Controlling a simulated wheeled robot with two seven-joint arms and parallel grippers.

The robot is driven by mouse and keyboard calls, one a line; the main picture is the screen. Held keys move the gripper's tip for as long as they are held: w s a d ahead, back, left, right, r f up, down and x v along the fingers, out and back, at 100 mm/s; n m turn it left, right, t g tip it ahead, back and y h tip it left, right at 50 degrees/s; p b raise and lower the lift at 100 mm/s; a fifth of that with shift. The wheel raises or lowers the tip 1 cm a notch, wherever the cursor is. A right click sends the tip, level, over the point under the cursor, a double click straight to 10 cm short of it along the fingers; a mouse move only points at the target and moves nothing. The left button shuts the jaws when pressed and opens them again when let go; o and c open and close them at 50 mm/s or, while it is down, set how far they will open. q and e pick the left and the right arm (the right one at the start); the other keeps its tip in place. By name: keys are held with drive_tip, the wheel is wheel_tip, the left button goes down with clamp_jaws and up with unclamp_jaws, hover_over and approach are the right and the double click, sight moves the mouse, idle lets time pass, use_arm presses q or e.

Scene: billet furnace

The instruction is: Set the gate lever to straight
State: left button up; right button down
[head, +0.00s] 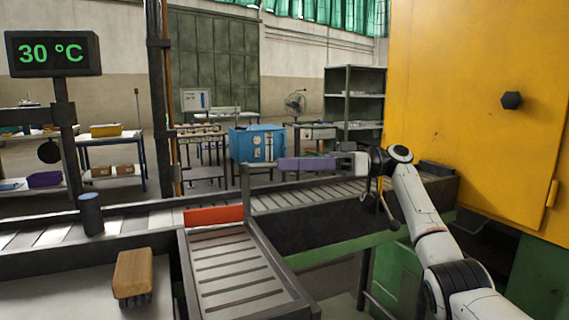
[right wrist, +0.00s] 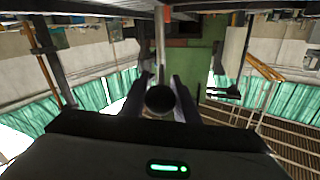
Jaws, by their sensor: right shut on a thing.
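The gate lever (head: 260,166) is a grey bar near the middle of the head view, at the top of an upright post (head: 246,196) beside the roller conveyor. My right gripper (head: 290,164) reaches in from the right, its fingers pointing left at the lever's end. In the right wrist view its fingers close around a dark round knob (right wrist: 160,98), with a pale rod (right wrist: 160,40) running away behind it. The orange-red gate plate (head: 213,215) stands upright across the mouth of the side chute (head: 238,272), along the main conveyor's near edge. My left gripper is out of view.
The roller conveyor (head: 318,191) runs behind the side chute. A brush with a wooden back (head: 134,273) lies on the grey surface at left, near a dark cylinder (head: 90,214). A large yellow housing (head: 465,95) stands close to my right arm. A display (head: 53,53) reads 30 °C.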

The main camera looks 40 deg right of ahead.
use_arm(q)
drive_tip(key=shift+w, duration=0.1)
use_arm(e)
drive_tip(key=shift+a+f, duration=0.1)
drive_tip(key=shift+f, duration=0.05)
drive_tip(key=c, duration=1.4)
unclamp_jaws()
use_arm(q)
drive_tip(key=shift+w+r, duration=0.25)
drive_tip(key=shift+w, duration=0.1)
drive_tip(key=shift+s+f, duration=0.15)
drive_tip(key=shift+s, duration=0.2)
use_arm(e)
drive_tip(key=v, duration=1)
drive_tip(key=shift+s, duration=0.1)
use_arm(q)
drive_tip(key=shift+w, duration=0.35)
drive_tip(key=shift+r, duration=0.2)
